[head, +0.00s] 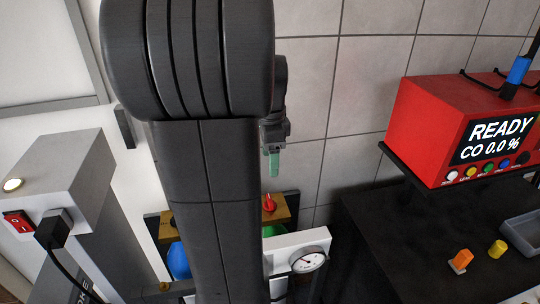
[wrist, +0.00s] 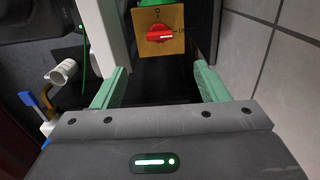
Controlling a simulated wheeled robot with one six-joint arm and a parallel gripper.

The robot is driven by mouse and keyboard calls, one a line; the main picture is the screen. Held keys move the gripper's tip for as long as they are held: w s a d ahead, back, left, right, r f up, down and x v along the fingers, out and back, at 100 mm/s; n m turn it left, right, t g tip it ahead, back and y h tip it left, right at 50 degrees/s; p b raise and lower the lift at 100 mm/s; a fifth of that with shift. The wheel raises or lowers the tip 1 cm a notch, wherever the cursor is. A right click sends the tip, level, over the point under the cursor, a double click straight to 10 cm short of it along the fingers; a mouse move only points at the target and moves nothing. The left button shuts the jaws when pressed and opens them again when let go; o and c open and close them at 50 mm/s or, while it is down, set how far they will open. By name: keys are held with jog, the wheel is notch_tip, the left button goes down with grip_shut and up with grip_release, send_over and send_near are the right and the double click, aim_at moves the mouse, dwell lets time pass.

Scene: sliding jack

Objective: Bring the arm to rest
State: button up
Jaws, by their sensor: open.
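My gripper (head: 274,166) is in the head view just right of my large dark arm link, pointing down with its pale green fingers. In the wrist view, the two green fingers of my gripper (wrist: 160,78) stand wide apart with nothing between them. Ahead of the fingers in the wrist view is a red knob (wrist: 160,34) on a yellow-brown plate (wrist: 147,17). The red knob also shows in the head view (head: 269,203), below my gripper. My arm hides much of the middle of the head view.
A red analyser (head: 430,120) reading "READY CO 0.0 %" stands on a dark bench (head: 400,235) at right, with orange (head: 460,259) and yellow (head: 497,249) pieces. A gauge (head: 308,259) is low in the middle. A grey cabinet (head: 65,175) with a red switch (head: 18,222) is at left.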

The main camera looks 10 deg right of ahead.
notch_tip(320, 180, down, 14)
jog(key=shift+r, duration=0.1)
dwell(0.6)
